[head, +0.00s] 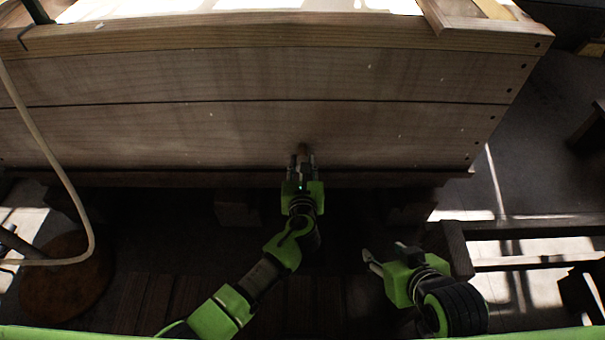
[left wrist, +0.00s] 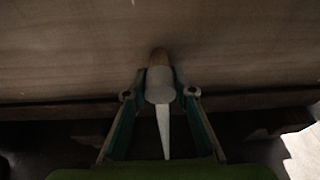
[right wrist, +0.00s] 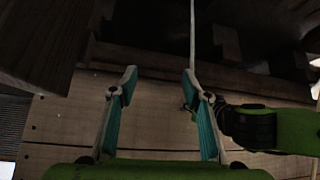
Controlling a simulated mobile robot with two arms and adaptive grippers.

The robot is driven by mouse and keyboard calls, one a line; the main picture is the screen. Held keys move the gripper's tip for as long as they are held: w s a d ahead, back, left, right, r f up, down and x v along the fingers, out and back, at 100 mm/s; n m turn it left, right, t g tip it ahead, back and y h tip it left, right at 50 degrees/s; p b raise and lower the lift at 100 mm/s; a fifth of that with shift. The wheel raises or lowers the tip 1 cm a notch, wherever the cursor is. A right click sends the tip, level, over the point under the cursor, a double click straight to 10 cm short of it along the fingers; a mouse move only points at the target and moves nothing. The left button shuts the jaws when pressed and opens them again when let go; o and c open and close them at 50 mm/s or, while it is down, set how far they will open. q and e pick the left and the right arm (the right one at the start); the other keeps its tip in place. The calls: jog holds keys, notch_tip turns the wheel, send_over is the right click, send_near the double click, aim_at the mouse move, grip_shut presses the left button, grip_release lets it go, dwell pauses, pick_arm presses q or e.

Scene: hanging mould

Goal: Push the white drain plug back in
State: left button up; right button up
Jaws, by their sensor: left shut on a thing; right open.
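The white drain plug (left wrist: 158,88) shows between the fingertips of my left gripper (left wrist: 159,76) in the left wrist view. A short brown wooden stub (left wrist: 160,57) sits just behind it against the vat wall. Whether plug and stub touch is hidden. A thin pale streak (left wrist: 164,132), like a falling stream, runs straight down from the plug. In the head view my left gripper (head: 302,160) is shut on the plug, low at the middle of the wooden vat's front (head: 200,130). My right gripper (head: 383,253) is open and empty, lower and to the right, apart from the vat.
The vat's bottom ledge (head: 400,178) runs below the stub. A pale hose (head: 68,185) hangs at the left above a round wooden stool (head: 68,285). A dark wooden frame (head: 460,250) stands right of my right gripper. Dark floor lies between the arms.

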pick_arm(q)
jog(key=shift+w, duration=1)
jog(key=shift+w+r, duration=0.15)
jog(key=o, duration=1.2)
jog(key=shift+w, duration=0.1)
pick_arm(e)
jog(key=shift+w+a+r+t, duration=0.2)
jog(key=shift+w+r+t, duration=0.1)
jog(key=shift+w, duration=0.2)
jog(key=shift+w+a+r+t, duration=0.2)
jog(key=shift+w+r, duration=0.1)
jog(key=shift+w, duration=0.2)
pick_arm(q)
jog(key=shift+s, duration=0.6)
jog(key=v, duration=1.1)
